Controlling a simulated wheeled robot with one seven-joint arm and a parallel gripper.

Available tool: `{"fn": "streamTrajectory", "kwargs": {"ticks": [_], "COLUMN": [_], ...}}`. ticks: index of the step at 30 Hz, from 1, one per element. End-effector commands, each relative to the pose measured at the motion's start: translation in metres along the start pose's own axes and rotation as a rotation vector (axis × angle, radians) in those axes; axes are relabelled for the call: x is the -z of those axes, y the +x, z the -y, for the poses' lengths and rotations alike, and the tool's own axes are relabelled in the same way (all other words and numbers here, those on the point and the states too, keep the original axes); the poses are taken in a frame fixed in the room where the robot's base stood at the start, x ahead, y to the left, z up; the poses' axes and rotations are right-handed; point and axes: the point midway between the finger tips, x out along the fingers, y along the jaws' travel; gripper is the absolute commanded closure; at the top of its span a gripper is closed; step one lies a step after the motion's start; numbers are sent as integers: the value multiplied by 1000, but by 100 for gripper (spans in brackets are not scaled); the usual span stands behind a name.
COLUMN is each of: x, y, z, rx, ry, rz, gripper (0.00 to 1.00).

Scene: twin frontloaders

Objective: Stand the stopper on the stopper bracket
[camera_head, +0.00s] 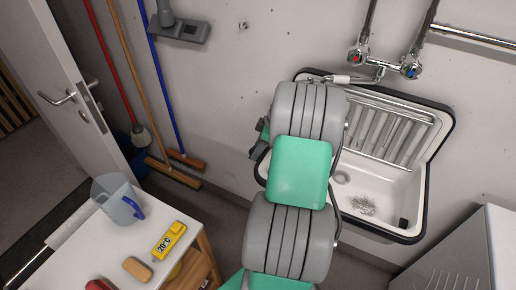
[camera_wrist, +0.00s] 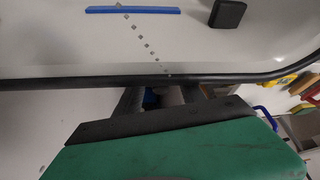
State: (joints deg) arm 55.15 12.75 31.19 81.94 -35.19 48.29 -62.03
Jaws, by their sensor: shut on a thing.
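My gripper (camera_wrist: 160,98) shows in the wrist view as two dark fingers by the black rim of the sink. It is shut on a small blue thing (camera_wrist: 151,99), mostly hidden between the fingers; I cannot tell its full shape or confirm it is the stopper. A black block (camera_wrist: 228,13) shows in the wrist view beyond the rim, beside a blue bar (camera_wrist: 133,10). A small black block (camera_head: 404,222) sits in the sink's right corner in the head view. I cannot tell which part is the stopper bracket.
The white sink (camera_head: 395,192) with a black rim is right of my arm, under two taps (camera_head: 385,62). A white cart (camera_head: 125,235) at lower left holds a jug (camera_head: 117,197) and a yellow thermometer (camera_head: 169,240). Brooms lean on the wall. A grey cabinet (camera_head: 460,255) stands lower right.

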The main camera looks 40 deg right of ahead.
Motion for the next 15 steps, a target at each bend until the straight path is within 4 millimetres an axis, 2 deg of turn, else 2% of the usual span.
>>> {"fn": "streamTrajectory", "kwargs": {"ticks": [3,4,13,15], "x": [-1,-1,-2,-2], "y": [2,2,2,2], "z": [1,1,2,2], "rx": [3,3,6,7], "ry": [3,3,4,5], "rz": [1,1,2,2], "gripper": [98,52,27,27]}}
